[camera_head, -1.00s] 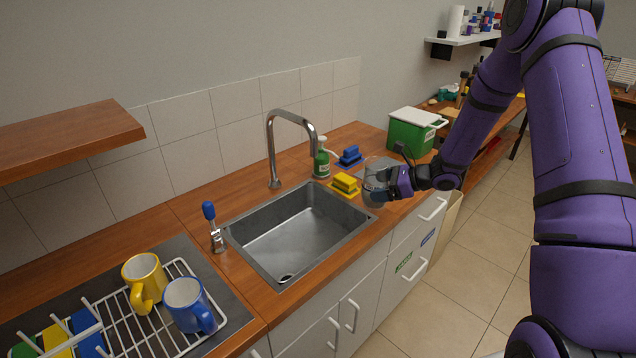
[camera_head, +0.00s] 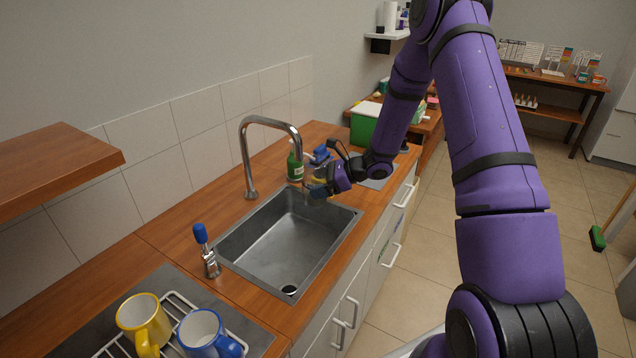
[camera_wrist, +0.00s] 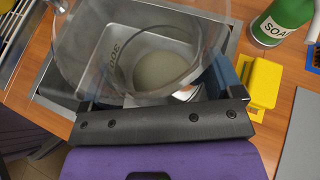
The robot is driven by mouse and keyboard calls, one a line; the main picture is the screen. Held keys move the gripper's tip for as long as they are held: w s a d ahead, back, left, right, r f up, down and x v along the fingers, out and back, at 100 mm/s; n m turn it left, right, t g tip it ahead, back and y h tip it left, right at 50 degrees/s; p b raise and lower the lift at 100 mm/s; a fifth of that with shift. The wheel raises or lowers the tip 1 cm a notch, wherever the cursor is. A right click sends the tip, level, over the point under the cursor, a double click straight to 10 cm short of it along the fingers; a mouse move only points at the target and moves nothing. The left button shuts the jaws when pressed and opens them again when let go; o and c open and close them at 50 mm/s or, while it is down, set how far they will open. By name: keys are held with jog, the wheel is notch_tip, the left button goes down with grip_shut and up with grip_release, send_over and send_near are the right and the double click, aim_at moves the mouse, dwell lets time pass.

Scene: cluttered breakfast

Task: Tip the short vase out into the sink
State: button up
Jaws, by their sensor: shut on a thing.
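My gripper (camera_head: 318,190) is shut on the short vase, a clear glass vessel (camera_wrist: 88,45) seen from above through its wide mouth in the wrist view. Its two fingers press on either side of the glass. A pale round patch shows low inside it; I cannot tell whether this is liquid or the base. In the head view the vase is mostly hidden by my gripper, over the far right end of the sink (camera_head: 285,238). The steel basin looks empty, with a dark drain at its near end. I cannot tell the vase's exact tilt.
The curved faucet (camera_head: 244,150) rises behind the sink, left of my gripper. A green soap bottle (camera_head: 295,168) and a yellow sponge holder (camera_wrist: 264,84) stand close by. A blue-handled tap lever (camera_head: 201,236), a yellow mug (camera_head: 143,318) and a blue mug (camera_head: 204,335) are at the near left.

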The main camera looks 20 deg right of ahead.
jog(key=shift+w+a+r, duration=0.1)
jog(key=shift+a, duration=0.25)
